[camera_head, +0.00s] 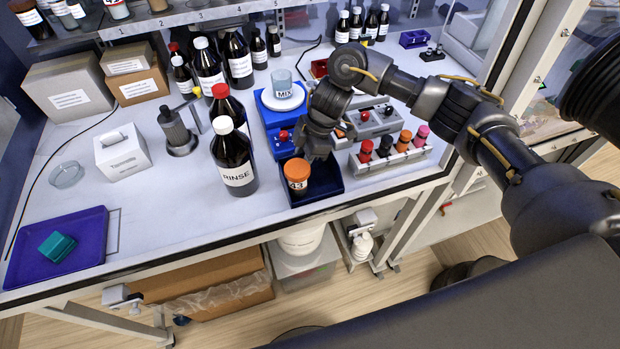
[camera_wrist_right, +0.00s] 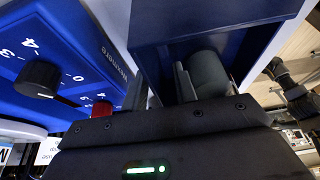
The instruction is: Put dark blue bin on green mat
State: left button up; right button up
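The dark blue bin (camera_head: 335,183) stands at the front edge of the white bench, right of the middle. A jar with an orange lid (camera_head: 297,174), marked 43, stands at its left side. My right gripper (camera_head: 318,152) points down at the back part of the bin. In the wrist view the bin's blue wall (camera_wrist_right: 160,35) lies ahead of the close-set fingers (camera_wrist_right: 195,78). I cannot tell whether they are shut on a wall. I see no flat green mat; a teal block (camera_head: 57,247) lies on a purple-blue tray (camera_head: 88,228) at left. My left gripper is out of view.
A brown RINSE bottle (camera_head: 233,160) stands close left of the bin. A blue stirrer (camera_head: 282,100) with a MIX beaker is behind it. A rack of coloured-cap vials (camera_head: 390,152) is close on the right. The bench between tray and bottle is mostly clear.

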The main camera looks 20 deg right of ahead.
aim_at(313, 180)
grip_shut()
jog(key=shift+r, duration=0.1)
jog(key=shift+r+b, duration=0.4)
jog(key=shift+r, duration=0.3)
jog(key=shift+r+b, duration=0.4)
jog(key=shift+r, duration=0.5)
jog(key=s+d+r+b, duration=0.3)
jog(key=s+d+r, duration=0.3)
jog(key=s+r, duration=0.4)
jog(key=s, duration=0.2)
jog(key=shift+s+d+b, duration=0.15)
jog(key=shift+s+b, duration=0.2)
jog(key=shift+b, duration=0.05)
